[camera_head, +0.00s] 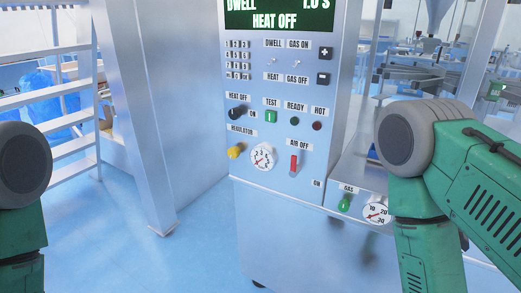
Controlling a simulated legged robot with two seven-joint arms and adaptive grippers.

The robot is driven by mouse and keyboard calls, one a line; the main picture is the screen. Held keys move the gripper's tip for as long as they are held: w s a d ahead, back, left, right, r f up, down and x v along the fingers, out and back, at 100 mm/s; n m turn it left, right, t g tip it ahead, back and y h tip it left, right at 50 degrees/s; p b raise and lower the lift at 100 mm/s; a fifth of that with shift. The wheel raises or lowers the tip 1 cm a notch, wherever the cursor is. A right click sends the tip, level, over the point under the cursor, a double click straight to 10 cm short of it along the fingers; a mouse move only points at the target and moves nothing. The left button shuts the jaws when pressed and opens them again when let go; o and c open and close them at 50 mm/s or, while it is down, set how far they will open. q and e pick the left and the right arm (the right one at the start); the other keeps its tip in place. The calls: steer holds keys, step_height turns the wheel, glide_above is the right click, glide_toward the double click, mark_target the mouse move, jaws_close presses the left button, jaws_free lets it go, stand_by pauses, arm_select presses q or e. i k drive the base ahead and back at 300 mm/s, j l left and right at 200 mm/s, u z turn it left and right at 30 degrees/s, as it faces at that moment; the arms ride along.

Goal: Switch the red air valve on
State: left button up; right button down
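The red air valve (293,164) is a small upright red lever on the lower right of the machine's front panel. The label "AIR OFF" (299,144) is just above it, and a label "ON" (317,183) is to its lower right. The lever points up, toward the "AIR OFF" label. My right arm stands at the right of the view and my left arm at the left edge, both apart from the valve. Neither gripper shows in the view.
The panel (270,110) also has a black heat knob (237,112), a yellow regulator knob (235,152), a round gauge (262,156), toggle switches and a green test button (271,116). A green gas knob (344,203) and gauge (376,214) sit lower right. White stairs (60,90) stand left.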

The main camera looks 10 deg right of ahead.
mark_target(295, 169)
steer(key=i+j, duration=0.15)
steer(key=j, duration=0.2)
steer(key=i+j+z, duration=0.15)
steer(key=j, duration=0.2)
steer(key=i+j, duration=0.2)
steer(key=j, duration=0.15)
steer(key=i+j+z, duration=0.1)
steer(key=j, duration=0.25)
steer(key=i, duration=0.05)
